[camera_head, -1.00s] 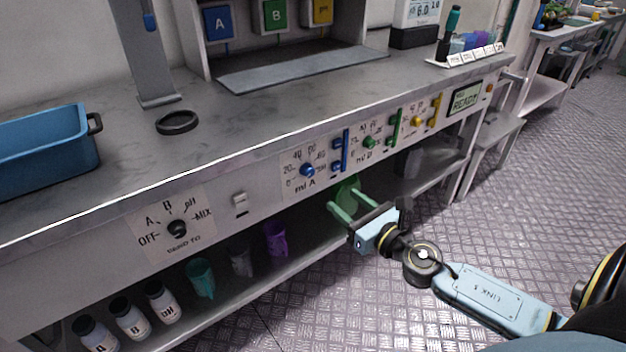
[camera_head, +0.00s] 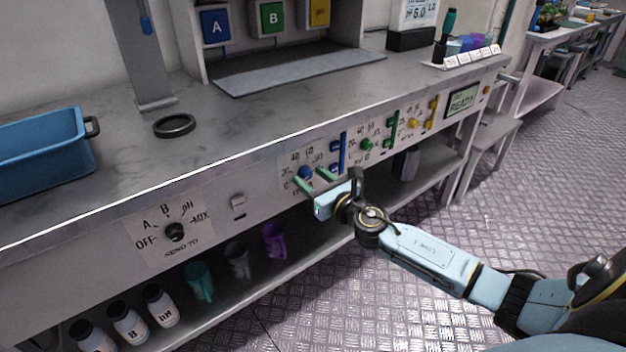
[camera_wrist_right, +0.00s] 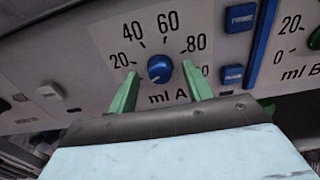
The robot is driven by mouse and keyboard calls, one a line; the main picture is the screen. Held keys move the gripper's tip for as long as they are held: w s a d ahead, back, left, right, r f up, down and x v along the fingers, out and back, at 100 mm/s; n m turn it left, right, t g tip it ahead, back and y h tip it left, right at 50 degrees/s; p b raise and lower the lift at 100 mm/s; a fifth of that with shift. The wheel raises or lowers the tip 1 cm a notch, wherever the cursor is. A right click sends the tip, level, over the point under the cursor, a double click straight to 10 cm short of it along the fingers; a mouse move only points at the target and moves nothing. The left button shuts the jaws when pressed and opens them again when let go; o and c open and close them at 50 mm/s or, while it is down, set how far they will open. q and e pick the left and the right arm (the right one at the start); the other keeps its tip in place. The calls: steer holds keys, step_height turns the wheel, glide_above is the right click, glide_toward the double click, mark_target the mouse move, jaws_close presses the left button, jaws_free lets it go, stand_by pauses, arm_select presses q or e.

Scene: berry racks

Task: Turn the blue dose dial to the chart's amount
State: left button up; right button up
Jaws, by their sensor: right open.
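The blue dose dial (camera_head: 306,172) is on the bench's front panel, on a white plate marked in ml A. It also shows in the right wrist view (camera_wrist_right: 160,68), with 20, 40, 60 and 80 around it. Its pointer position is too small to tell surely. My right gripper (camera_head: 312,181) is open in front of the dial. In the right wrist view its green fingers (camera_wrist_right: 161,82) stand left and right of the dial, with gaps on both sides. The left gripper is not in view. I cannot make out a dose chart.
A blue slider (camera_head: 343,150) and blue buttons (camera_wrist_right: 240,18) are right of the dial. The green dial (camera_head: 367,145) and yellow dial (camera_head: 413,124) are farther right. A black selector knob (camera_head: 175,232) is at left. Cups and bottles stand on the shelf below.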

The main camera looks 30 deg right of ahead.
steer(key=shift+c, duration=0.5)
steer(key=c, duration=0.9)
steer(key=shift+o, duration=0.2)
